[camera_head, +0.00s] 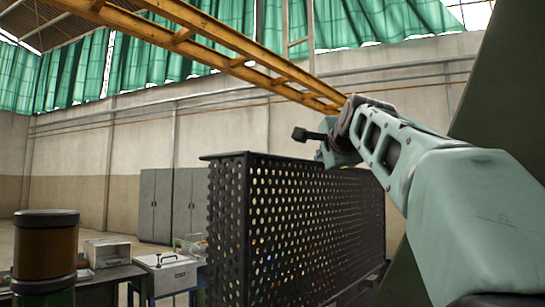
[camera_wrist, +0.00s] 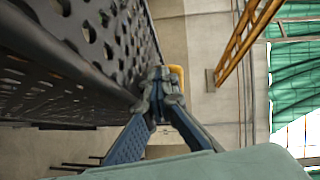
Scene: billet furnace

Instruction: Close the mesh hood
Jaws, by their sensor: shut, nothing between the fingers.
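The mesh hood (camera_head: 315,225) is a black box-like cover with round holes, standing in the middle of the head view. Its dark top edge runs level. I cannot tell from here how far it is open or shut. My gripper (camera_head: 300,135) is above the hood's top edge, at the end of my pale green arm. In the wrist view the mesh hood (camera_wrist: 95,45) fills the upper left. There my gripper (camera_wrist: 160,82) has its fingertips together, close beside the hood's edge. I cannot tell whether they touch it. Nothing shows between the fingers.
A yellow overhead beam (camera_head: 240,65) crosses above the hood. At the left are a brown and dark drum (camera_head: 46,245), a table (camera_head: 110,275) and a white box (camera_head: 167,272). Grey cabinets (camera_head: 170,205) stand behind. The space above the hood's left part looks clear.

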